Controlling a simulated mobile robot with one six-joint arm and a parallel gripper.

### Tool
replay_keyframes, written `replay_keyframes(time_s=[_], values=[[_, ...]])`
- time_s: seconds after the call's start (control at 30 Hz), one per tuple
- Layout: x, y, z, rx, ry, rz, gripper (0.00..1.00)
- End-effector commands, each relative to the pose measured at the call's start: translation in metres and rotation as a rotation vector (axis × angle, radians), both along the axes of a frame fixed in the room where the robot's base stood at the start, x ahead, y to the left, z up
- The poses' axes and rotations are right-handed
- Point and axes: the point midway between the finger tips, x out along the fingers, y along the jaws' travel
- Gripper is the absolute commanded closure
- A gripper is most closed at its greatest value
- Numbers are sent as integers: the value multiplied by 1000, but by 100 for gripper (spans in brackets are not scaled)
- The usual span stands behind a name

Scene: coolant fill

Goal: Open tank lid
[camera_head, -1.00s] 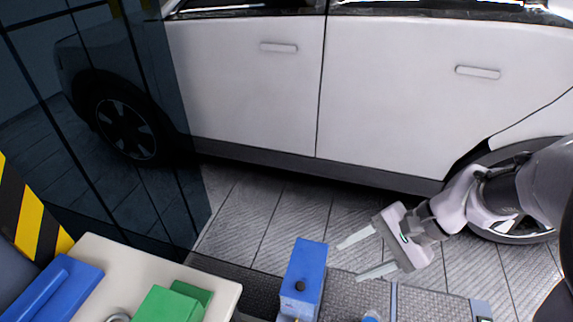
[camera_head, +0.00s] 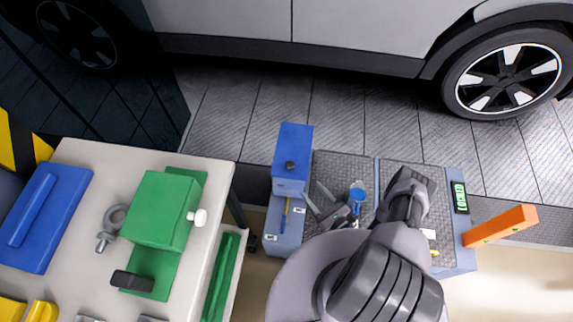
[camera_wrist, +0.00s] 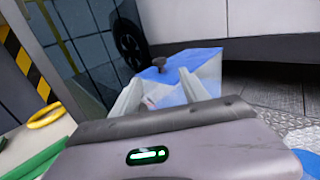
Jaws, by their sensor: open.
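The tank (camera_head: 290,184) is a box at the left end of the grey cart. Its blue lid (camera_head: 295,137) lies shut on top, with a dark round knob (camera_head: 291,166) near the front edge. My gripper (camera_head: 312,194) is open and empty, just right of the tank and apart from it. In the wrist view, the lid (camera_wrist: 195,60) and knob (camera_wrist: 158,64) show ahead, beyond the two spread fingers (camera_wrist: 160,77). Part of the tank is hidden behind the fingers.
A blue-capped item (camera_head: 357,194) stands on the cart right of my gripper. An orange bar (camera_head: 500,226) sticks out at the cart's right end. A white table (camera_head: 75,215) with a green fixture (camera_head: 160,210) is at left. The car (camera_head: 350,53) stands behind, across open floor.

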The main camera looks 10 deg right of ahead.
Motion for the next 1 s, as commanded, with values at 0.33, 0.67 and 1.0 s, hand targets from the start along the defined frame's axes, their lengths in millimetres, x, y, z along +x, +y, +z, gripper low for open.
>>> replay_keyframes(time_s=[0.33, 0.67, 1.0], values=[[94, 42, -4, -1, -2, 11, 47], [131, 56, 0, 1, 0, 6, 47], [132, 56, 1, 1, 0, 6, 67]])
